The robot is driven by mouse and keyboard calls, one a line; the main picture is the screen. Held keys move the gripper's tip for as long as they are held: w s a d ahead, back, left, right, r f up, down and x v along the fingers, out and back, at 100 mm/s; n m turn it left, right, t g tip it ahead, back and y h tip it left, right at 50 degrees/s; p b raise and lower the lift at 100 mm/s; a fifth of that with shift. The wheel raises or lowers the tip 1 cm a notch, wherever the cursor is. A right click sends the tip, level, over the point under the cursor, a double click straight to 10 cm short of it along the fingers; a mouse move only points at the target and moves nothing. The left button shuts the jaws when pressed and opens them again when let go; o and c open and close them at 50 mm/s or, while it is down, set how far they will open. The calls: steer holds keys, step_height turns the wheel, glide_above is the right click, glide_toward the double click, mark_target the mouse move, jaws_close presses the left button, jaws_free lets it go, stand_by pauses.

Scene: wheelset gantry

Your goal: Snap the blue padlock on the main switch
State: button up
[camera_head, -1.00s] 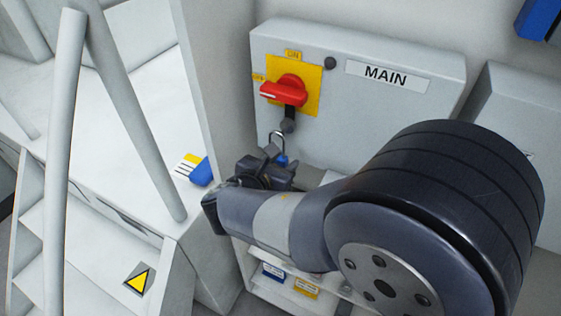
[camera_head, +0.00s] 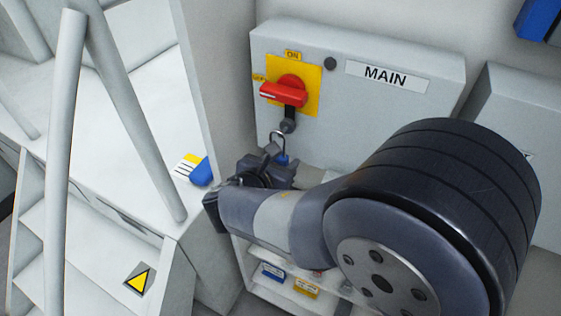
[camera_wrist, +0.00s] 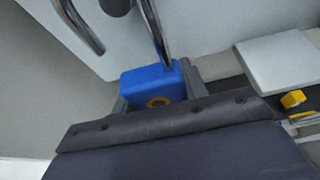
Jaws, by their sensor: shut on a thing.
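The blue padlock (camera_wrist: 152,84) is held between the jaws of my gripper (camera_head: 274,166), which is shut on it. In the head view the padlock (camera_head: 283,159) is mostly hidden by the jaws. Its metal shackle points up and looks open in the wrist view, with one leg free to the left. The main switch (camera_head: 285,92) has a red handle, turned sideways, on a yellow plate. A dark hasp tab (camera_head: 289,126) hangs below the handle. The shackle is just below the tab; I cannot tell whether they touch.
The switch sits on a grey box (camera_head: 380,130) labelled MAIN. Below is a shelf (camera_head: 285,286) with blue and yellow items. A blue tag (camera_head: 201,170) lies on the white surface at left. White stairs and a rail (camera_head: 62,150) stand at far left.

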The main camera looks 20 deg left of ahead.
steer(key=shift+w, duration=0.6)
steer(key=shift+s, duration=0.5)
steer(key=shift+w+d, duration=0.1)
steer(key=shift+w, duration=0.6)
stand_by(1.5)
steer(key=o, duration=1.1)
steer(key=shift+s, duration=0.1)
steer(key=v, duration=1)
steer(key=shift+s+r+b, duration=0.1)
steer(key=shift+s+b, duration=0.25)
